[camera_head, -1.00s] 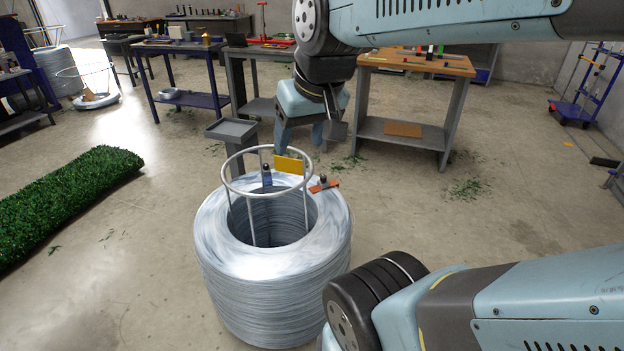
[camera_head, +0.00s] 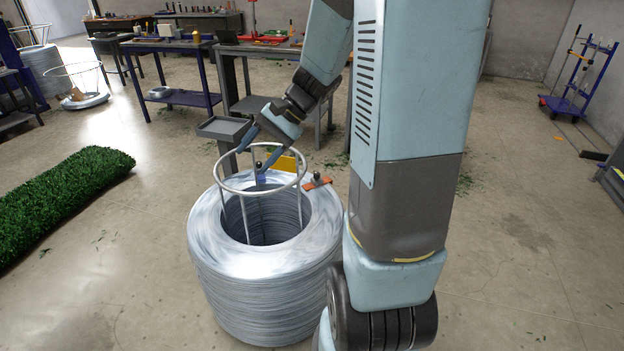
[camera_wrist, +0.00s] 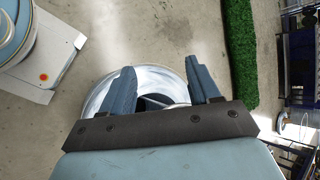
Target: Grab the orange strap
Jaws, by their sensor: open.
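The orange strap (camera_head: 317,183), with a dark knob on it, lies on the top right rim of the big wire coil (camera_head: 262,310) in the head view. My gripper (camera_head: 258,150) is open and empty, above the back of the coil's white ring frame. It is left of the orange strap and apart from it. In the wrist view my gripper (camera_wrist: 158,70) has its two blue fingers spread, with the coil (camera_wrist: 155,78) below and partly hidden. I cannot make out the orange strap there.
A yellow plate (camera_head: 287,163) stands at the back of the white ring (camera_head: 226,185). A small grey stand (camera_head: 222,128) is behind the coil. Green turf (camera_head: 65,195) lies to the left. Workbenches (camera_head: 170,45) line the back.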

